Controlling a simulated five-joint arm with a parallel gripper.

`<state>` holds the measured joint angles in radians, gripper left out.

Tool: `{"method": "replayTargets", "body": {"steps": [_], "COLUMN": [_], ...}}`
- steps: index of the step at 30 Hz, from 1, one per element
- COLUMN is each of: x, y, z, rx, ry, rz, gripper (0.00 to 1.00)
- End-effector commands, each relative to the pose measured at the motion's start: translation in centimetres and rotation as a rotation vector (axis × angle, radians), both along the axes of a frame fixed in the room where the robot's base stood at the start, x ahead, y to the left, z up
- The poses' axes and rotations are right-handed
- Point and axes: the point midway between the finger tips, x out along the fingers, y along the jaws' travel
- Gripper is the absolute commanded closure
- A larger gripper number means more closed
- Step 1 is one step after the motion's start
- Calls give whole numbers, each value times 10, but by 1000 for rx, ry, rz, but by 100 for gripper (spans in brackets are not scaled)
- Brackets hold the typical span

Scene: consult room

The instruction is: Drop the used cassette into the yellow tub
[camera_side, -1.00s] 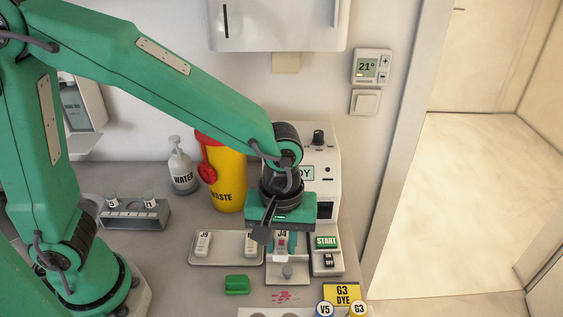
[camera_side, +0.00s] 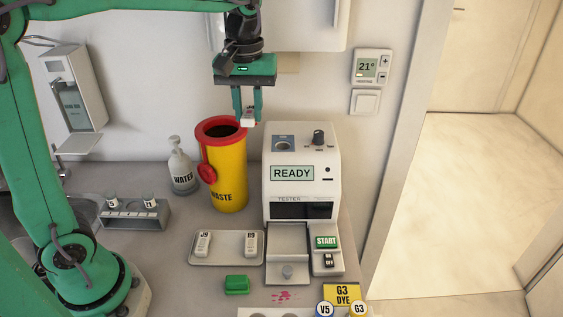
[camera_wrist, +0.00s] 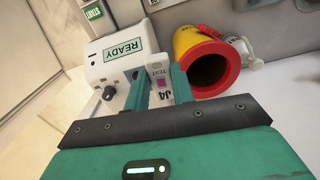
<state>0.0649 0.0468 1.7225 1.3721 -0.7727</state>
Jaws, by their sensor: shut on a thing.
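The used cassette, a small white piece (camera_side: 248,118), is held between the fingers of my gripper (camera_side: 247,112). In the wrist view the cassette (camera_wrist: 160,84) shows the label J4, a pink mark and the word TEST. My gripper is shut on it, above the counter, near the right rim of the yellow tub. The yellow tub (camera_side: 228,175) is marked WASTE and has a red rim, with its mouth open at the top. In the wrist view the tub (camera_wrist: 187,40) lies to the right of the cassette, its dark opening facing the camera.
The white tester (camera_side: 301,158) reads READY, and its front tray (camera_side: 288,240) is out and empty. A shallow tray (camera_side: 227,261) holds cassettes J9 and another. A WATER bottle (camera_side: 181,168) stands left of the tub. A vial rack (camera_side: 135,214) and green block (camera_side: 237,285) are nearby.

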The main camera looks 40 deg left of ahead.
Motion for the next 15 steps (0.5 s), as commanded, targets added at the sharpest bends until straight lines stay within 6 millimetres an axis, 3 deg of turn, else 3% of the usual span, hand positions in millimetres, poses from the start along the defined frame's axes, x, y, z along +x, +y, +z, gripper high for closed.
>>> {"method": "replayTargets", "body": {"steps": [1,6,15], "x": [0,-4,-11], "y": [14,48,75], "z": [10,37,59], "rx": [0,0,1], "ry": [-4,-4,-1], "rz": [8,6,1], "gripper": [97,97,97]}}
